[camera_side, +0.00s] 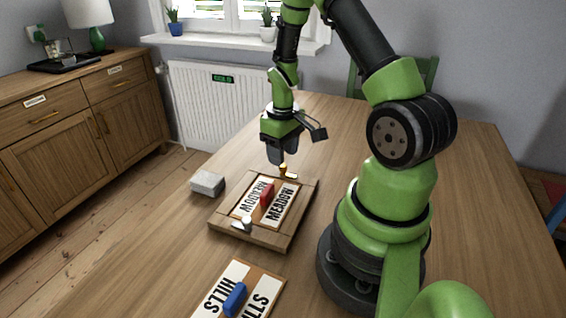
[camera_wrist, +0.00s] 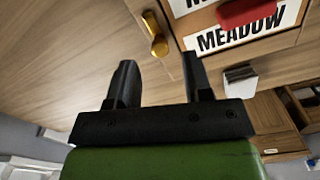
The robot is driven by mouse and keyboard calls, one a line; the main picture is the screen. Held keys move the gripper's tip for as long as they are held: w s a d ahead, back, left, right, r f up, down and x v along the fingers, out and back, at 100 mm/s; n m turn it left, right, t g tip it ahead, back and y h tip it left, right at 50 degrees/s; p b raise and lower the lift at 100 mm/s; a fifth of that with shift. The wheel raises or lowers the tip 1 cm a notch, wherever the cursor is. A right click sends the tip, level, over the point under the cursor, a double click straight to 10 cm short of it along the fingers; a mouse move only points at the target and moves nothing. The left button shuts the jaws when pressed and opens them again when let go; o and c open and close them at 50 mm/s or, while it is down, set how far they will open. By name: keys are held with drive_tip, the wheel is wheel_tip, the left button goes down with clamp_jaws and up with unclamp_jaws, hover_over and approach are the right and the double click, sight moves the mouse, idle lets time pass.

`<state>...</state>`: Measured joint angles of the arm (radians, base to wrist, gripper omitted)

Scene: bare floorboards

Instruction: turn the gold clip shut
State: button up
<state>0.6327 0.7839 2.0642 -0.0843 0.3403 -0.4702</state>
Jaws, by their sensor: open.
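The gold clip (camera_side: 287,174) sits at the far edge of a wooden frame (camera_side: 246,236) on the table. It has a short upright part and a low bar that points to the right in the side view. In the wrist view the gold clip (camera_wrist: 156,36) lies just beyond my fingertips, beside the frame's edge. The frame holds a MEADOW panel (camera_side: 281,207) with a red handle (camera_side: 267,193). My gripper (camera_side: 276,157) points down above the clip's near surroundings, a little to its left. In the wrist view my gripper (camera_wrist: 160,66) is open with nothing between its fingers.
A pale clip (camera_side: 242,224) is at the frame's near edge. A grey block (camera_side: 207,183) lies left of the frame. A HILLS panel (camera_side: 262,283) with a blue handle (camera_side: 235,298) lies in front. The table (camera_side: 478,190) is clear at the right.

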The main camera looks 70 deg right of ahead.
drive_tip(key=shift+f, duration=1.75)
clamp_jaws()
